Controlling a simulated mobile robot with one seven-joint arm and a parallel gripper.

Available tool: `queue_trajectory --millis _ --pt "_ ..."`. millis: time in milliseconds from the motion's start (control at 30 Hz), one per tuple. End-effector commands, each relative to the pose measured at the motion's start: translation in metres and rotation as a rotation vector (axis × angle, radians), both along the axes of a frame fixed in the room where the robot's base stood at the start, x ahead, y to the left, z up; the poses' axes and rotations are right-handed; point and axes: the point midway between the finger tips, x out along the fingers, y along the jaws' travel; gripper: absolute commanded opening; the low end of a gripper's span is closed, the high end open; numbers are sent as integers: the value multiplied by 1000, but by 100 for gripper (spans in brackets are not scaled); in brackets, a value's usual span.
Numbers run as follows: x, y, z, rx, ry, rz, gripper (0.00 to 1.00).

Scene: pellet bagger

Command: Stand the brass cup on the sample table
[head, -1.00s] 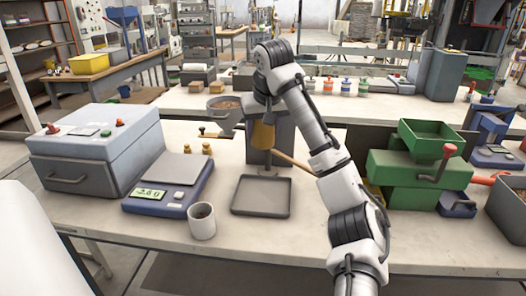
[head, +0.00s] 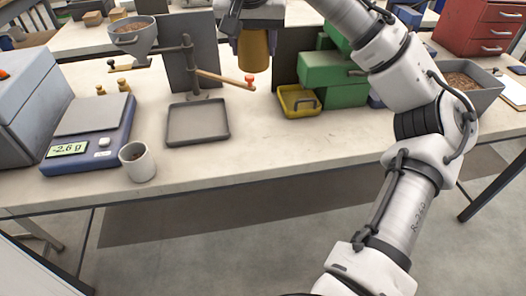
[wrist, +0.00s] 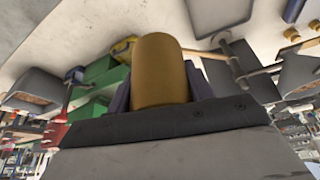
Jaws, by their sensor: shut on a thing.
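The brass cup (head: 253,52) is held in the air above the pale bench top (head: 260,135), at the top middle of the head view. My gripper (head: 252,32) is shut on it from above. In the wrist view the cup (wrist: 162,70) fills the middle, with a dark finger on each side. Its inside is hidden. No label in view marks which surface is the sample table; the pale bench top is the nearest one.
A grey square tray (head: 198,137) lies under the funnel stand (head: 190,70), whose wooden lever points toward the cup. A grey mug (head: 137,163) and blue scale (head: 88,140) are left. A yellow tray (head: 299,101) and green machine (head: 335,78) are right. The bench front is clear.

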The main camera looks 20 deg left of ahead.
Motion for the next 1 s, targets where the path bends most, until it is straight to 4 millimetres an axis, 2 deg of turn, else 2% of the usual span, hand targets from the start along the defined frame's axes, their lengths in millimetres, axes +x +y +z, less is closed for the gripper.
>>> queue_trajectory --millis 33,133,267,367,800,900,1000 --pt "-5 -13 -6 -2 -4 -38 28" --pt "-13 -29 -13 -1 -4 -95 28" --pt "-19 -39 -21 1 -1 -133 28" --pt "-20 -41 -35 1 1 -141 28" --pt "-20 -41 -148 0 2 -140 28" --pt "-20 -41 -167 1 2 -141 28" --pt "-20 -41 -177 1 0 -140 28"
